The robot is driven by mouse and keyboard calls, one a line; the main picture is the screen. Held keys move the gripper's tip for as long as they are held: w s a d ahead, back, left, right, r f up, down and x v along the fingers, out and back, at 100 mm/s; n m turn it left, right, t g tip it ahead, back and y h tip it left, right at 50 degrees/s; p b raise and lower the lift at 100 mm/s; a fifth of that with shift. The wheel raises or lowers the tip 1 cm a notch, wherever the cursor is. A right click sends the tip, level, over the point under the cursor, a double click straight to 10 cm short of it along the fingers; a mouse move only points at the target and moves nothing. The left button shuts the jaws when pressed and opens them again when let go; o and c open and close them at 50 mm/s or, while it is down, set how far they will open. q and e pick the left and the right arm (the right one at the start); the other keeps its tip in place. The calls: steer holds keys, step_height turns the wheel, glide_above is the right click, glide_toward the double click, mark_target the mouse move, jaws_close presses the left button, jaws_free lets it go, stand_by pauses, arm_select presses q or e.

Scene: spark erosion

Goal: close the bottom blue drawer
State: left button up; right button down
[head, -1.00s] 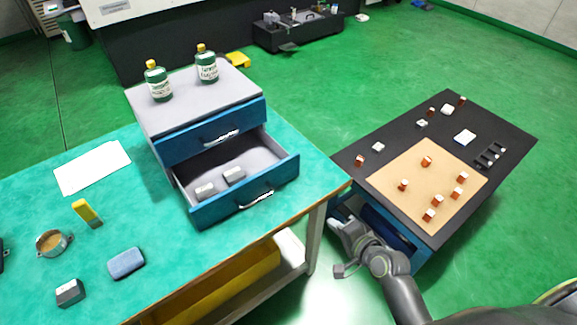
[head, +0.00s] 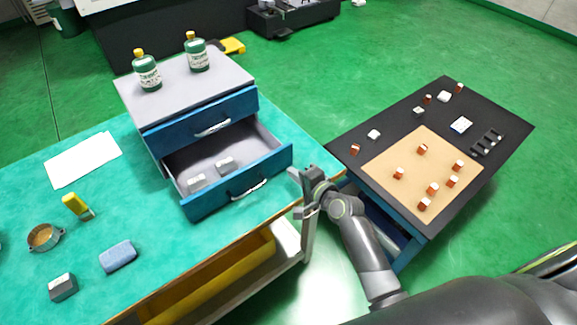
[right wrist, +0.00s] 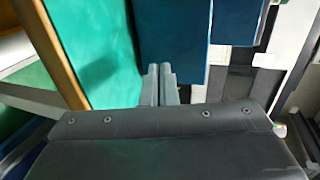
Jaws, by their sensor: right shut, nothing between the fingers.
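The bottom blue drawer (head: 270,186) of the small grey-topped cabinet (head: 185,85) stands pulled out on the teal bench. Two grey blocks (head: 225,164) lie inside it, and a dark handle (head: 248,190) is on its front. The upper blue drawer (head: 225,118) looks nearly shut. My right gripper (head: 296,174) is shut and empty, just right of the open drawer's front corner. In the right wrist view its closed fingers (right wrist: 160,72) point toward a blue panel (right wrist: 175,45), close to its lower edge; I cannot tell whether they touch. My left gripper is not in view.
Two green bottles (head: 147,72) stand on the cabinet top. A blue sponge-like block (head: 118,256), a yellow item (head: 76,206), a round tin (head: 45,237) and a grey block (head: 63,287) lie on the bench (head: 150,225). A black-topped table (head: 400,120) with small parts stands at right.

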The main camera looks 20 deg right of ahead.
mark_target(281, 162)
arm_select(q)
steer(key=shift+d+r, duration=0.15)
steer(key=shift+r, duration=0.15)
arm_select(e)
steer(key=shift+w+a, duration=0.3)
steer(key=shift+w, duration=0.45)
steer(key=shift+w+a, duration=0.25)
steer(key=shift+w, duration=0.45)
